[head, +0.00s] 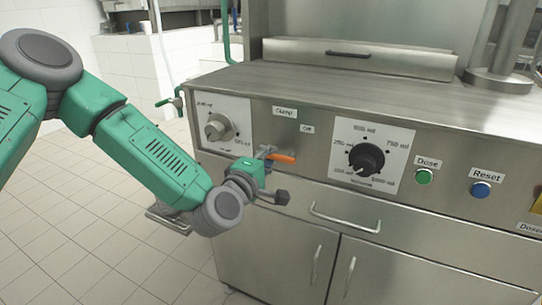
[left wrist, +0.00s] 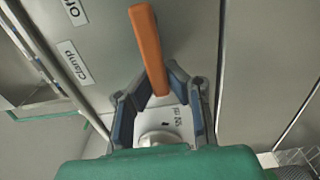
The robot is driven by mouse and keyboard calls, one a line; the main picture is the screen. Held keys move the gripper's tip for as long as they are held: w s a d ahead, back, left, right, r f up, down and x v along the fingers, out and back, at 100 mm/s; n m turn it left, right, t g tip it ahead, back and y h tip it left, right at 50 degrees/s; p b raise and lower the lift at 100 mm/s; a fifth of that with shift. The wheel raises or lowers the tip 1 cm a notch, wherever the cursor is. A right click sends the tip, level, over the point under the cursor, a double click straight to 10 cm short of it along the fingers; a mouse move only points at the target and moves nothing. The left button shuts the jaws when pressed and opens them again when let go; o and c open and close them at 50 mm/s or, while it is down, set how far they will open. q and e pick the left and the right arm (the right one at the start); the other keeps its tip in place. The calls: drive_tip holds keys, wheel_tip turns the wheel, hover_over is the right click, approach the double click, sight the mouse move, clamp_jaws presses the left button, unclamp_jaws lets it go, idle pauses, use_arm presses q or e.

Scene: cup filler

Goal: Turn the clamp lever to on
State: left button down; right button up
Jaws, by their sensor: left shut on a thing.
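The orange clamp lever (head: 283,158) is on the front panel of the steel machine, below the "Clamp" label (head: 285,112) and the "Off" label (head: 307,128). My left gripper (head: 266,162) is at the lever's left part. In the left wrist view the lever (left wrist: 147,40) runs between the two fingers of my left gripper (left wrist: 160,88), which are shut on it. My right gripper is in neither view.
The volume dial (head: 367,160) is right of the lever, and another knob (head: 218,127) is to its left. The green Dose button (head: 424,176) and blue Reset button (head: 481,190) are farther right. A drawer handle (head: 345,217) sticks out below.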

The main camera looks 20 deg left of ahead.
use_arm(q)
drive_tip(key=shift+s+f, duration=0.1)
drive_tip(key=shift+f, duration=0.25)
drive_tip(key=c, duration=1.5)
unclamp_jaws()
drive_tip(key=shift+a, duration=0.1)
drive_tip(key=shift+c, duration=0.2)
drive_tip(key=shift+a+r, duration=0.1)
drive_tip(key=shift+s, duration=0.4)
drive_tip(key=s+a, duration=0.1)
drive_tip(key=s, duration=1)
